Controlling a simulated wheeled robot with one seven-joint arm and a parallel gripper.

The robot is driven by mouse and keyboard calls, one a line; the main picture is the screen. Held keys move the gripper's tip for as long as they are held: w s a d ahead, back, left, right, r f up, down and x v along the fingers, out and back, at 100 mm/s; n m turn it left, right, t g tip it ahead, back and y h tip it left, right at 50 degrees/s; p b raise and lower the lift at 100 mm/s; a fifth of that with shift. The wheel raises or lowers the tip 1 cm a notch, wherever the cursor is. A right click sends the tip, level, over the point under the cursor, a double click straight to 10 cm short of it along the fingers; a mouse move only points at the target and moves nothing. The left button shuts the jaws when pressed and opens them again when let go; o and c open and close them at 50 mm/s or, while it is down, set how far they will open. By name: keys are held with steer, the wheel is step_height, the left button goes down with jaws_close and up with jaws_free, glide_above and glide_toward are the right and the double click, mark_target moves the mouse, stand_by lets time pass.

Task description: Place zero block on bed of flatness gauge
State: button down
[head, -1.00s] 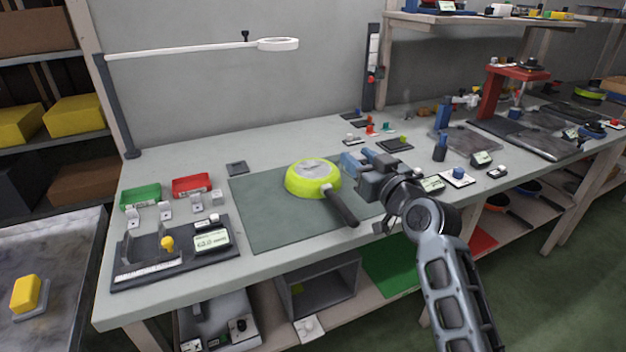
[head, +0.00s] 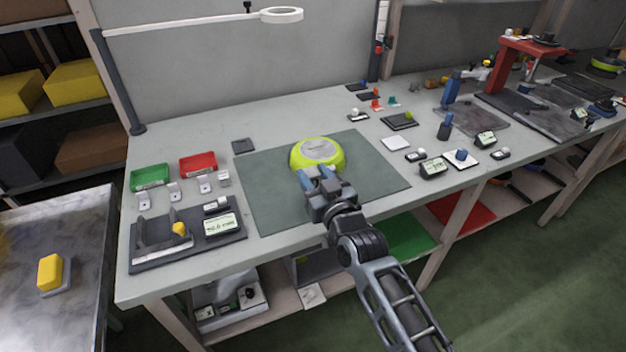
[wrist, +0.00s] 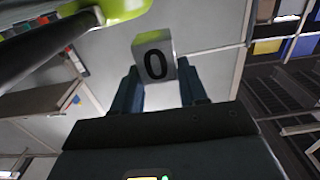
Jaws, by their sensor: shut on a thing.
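The zero block (wrist: 155,55) is a pale grey block marked with a black 0 in the wrist view. My gripper (head: 316,177) is shut on it, with one finger on each side. The block is hidden or too small to make out in the head view. My gripper is in front of the green pan (head: 317,152), above the mat. At the left of the bench is a dark-based instrument (head: 150,262) with upright plates, a yellow knob and a display. Farther right is a red stand (head: 496,66). I cannot tell for sure which is the flatness gauge.
Green (head: 150,178) and red (head: 198,163) trays stand at left. Several small displays and blocks lie right of the mat. A lamp (head: 280,15) overhangs the bench.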

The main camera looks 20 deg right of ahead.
steer(key=shift+a, duration=0.25)
steer(key=shift+f+b, duration=1.45)
steer(key=shift+f, duration=0.6)
steer(key=shift+f, duration=0.15)
steer(key=c, duration=0.6)
jaws_free()
steer(key=shift+f, duration=0.1)
